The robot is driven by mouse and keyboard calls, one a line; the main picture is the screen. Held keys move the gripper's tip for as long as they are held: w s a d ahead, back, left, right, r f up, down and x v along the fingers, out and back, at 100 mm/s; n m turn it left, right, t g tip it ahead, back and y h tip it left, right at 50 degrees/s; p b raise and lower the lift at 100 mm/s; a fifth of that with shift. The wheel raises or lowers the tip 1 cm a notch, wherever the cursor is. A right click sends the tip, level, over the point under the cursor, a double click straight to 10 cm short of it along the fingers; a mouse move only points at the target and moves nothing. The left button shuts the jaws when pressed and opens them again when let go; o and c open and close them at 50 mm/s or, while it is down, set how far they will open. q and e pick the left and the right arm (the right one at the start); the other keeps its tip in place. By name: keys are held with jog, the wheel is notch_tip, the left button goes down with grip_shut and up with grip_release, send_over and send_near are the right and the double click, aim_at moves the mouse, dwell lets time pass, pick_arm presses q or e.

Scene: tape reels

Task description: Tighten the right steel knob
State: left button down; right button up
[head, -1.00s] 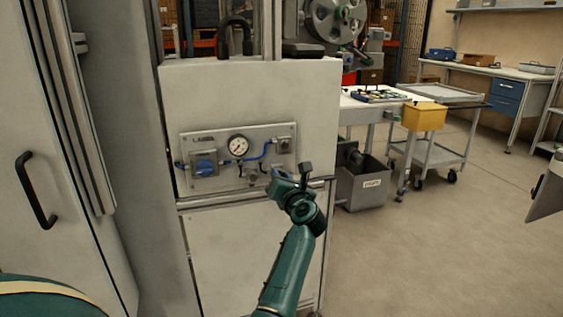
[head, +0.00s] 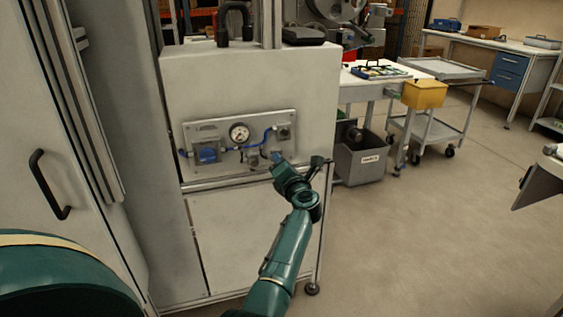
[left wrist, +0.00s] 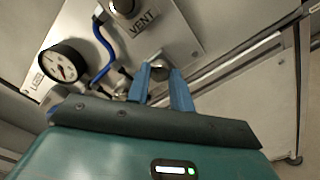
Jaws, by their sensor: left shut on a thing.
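The pneumatic panel (head: 225,169) is fixed to the front of a pale cabinet. A steel knob (left wrist: 160,70) on its lower edge sits between the blue fingers of my left gripper (left wrist: 161,76) in the left wrist view. My left gripper (head: 277,158) is shut on this right steel knob; in the head view the hand hides it. Another steel knob (head: 252,160) shows just to the left of the gripper. My right gripper is not in view.
The panel also carries a gauge (head: 239,133), a blue-fronted unit (head: 207,153), blue hose and a dark knob marked VENT (left wrist: 125,7). A grey bin (head: 361,160) and a cart with a yellow box (head: 424,94) stand to the right. The floor at right is largely clear.

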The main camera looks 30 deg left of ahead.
pick_arm(q)
jog(key=c, duration=1.2)
grip_release()
jog(key=shift+c, duration=0.2)
